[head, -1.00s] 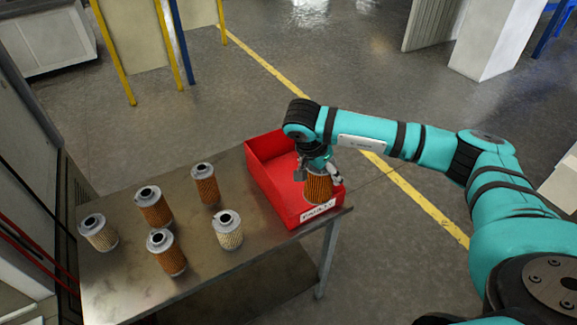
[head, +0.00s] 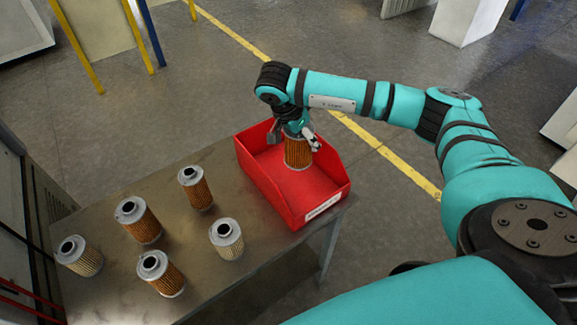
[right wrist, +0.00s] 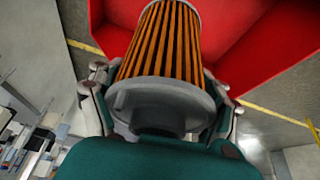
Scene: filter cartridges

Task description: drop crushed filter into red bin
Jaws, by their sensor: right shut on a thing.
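The red bin (head: 278,200) stands at the right end of the metal table, open at the top, with a white label on its front lip. My right gripper (head: 298,142) is over the bin, shut on an orange pleated filter (head: 298,153) with a grey end cap. In the right wrist view the filter (right wrist: 162,50) sits between the fingers of the gripper (right wrist: 162,110), with the red bin (right wrist: 255,45) beyond it. I cannot tell whether its lower end touches the bin floor or whether it is crushed. My left gripper is not in view.
Several other filters stand on the metal table (head: 225,165) left of the bin: orange ones (head: 195,188), (head: 138,220), (head: 162,274) and cream ones (head: 227,239), (head: 79,256). The floor behind the bin is clear, with a yellow line (head: 385,152).

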